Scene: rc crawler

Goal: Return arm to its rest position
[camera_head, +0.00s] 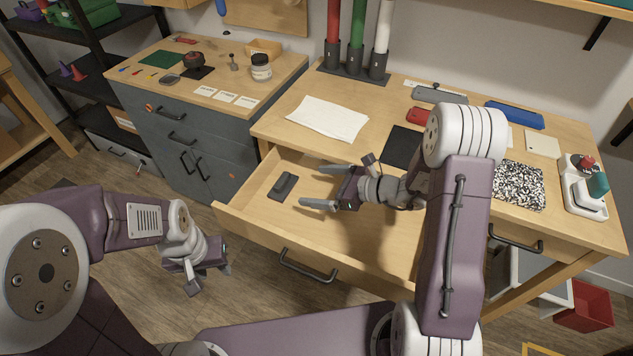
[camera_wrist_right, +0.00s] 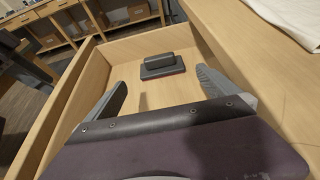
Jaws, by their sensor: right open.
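My right gripper (camera_head: 318,187) is open and empty, over the pulled-out drawer (camera_head: 250,225) of the wooden desk. A dark grey block-like object (camera_head: 284,186) lies in that drawer, left of the fingertips in the head view. In the right wrist view the same object (camera_wrist_right: 164,66) lies beyond and between the two spread fingers, apart from them. My left gripper (camera_head: 208,280) hangs over the floor at the lower left, in front of the grey cabinet; its fingers are too small and angled to tell their opening.
The desk top (camera_head: 285,115) holds a white cloth (camera_head: 328,118), a black pad (camera_head: 404,147), a speckled notebook (camera_head: 518,185) and a blue case (camera_head: 514,114). A grey cabinet (camera_head: 215,150) stands to the left. The drawer walls surround the right gripper's area.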

